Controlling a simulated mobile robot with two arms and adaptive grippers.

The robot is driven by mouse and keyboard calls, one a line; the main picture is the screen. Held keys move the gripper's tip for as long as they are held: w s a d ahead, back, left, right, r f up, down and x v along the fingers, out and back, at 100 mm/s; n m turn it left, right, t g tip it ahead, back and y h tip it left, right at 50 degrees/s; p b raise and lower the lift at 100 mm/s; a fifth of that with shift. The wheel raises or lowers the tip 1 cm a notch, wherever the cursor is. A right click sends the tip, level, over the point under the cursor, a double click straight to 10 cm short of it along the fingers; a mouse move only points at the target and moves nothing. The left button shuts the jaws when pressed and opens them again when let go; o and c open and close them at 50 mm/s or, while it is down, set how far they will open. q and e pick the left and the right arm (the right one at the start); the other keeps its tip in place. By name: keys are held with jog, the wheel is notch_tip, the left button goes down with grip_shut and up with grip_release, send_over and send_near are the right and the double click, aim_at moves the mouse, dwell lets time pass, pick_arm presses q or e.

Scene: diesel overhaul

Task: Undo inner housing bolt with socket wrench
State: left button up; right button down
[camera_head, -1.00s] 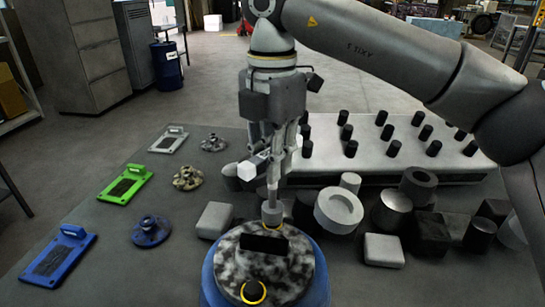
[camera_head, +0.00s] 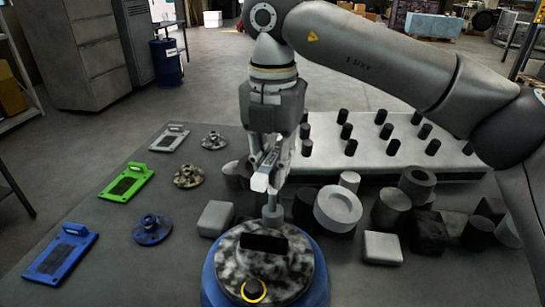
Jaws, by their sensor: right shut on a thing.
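The inner housing is a mottled grey-white disc (camera_head: 293,272) on a round blue base (camera_head: 211,288) at the bottom middle of the head view. A dark bolt (camera_head: 253,291) with a yellow ring sits on its near side. My right gripper (camera_head: 268,172) is above the disc's far side and shut on the socket wrench (camera_head: 271,208), a pale grey tool. The wrench's shaft hangs upright and its socket end stands at the disc's far edge, over a bolt that is hidden. Its light handle end points toward me. My left gripper is not in view.
Grey, green and blue plates (camera_head: 128,183) and flanged parts (camera_head: 152,230) lie on the left. Cylinders, a ring (camera_head: 338,207) and blocks (camera_head: 382,247) crowd the right. Behind them stands a white rack (camera_head: 375,150) with black pegs. The table's left middle has free room.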

jog(key=n+p, duration=0.1)
jog(key=n, duration=0.3)
jog(key=shift+n+p, duration=0.3)
jog(key=shift+n, duration=0.1)
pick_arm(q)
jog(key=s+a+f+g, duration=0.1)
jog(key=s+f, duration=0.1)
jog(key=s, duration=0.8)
pick_arm(e)
jog(key=shift+n, duration=0.6)
jog(key=shift+n+p, duration=0.4)
jog(key=shift+n, duration=0.2)
jog(key=n+p, duration=0.1)
jog(key=n, duration=0.3)
jog(key=shift+n, duration=0.3)
jog(key=n+p, duration=0.2)
jog(key=n, duration=0.4)
jog(key=shift+n, duration=0.4)
jog(key=n+p, duration=0.1)
jog(key=n, duration=0.4)
jog(key=shift+n, duration=0.4)
pick_arm(q)
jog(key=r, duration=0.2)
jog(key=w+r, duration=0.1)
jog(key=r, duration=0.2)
jog(key=shift+p, duration=0.3)
pick_arm(e)
jog(key=n, duration=0.4)
jog(key=shift+n, duration=0.3)
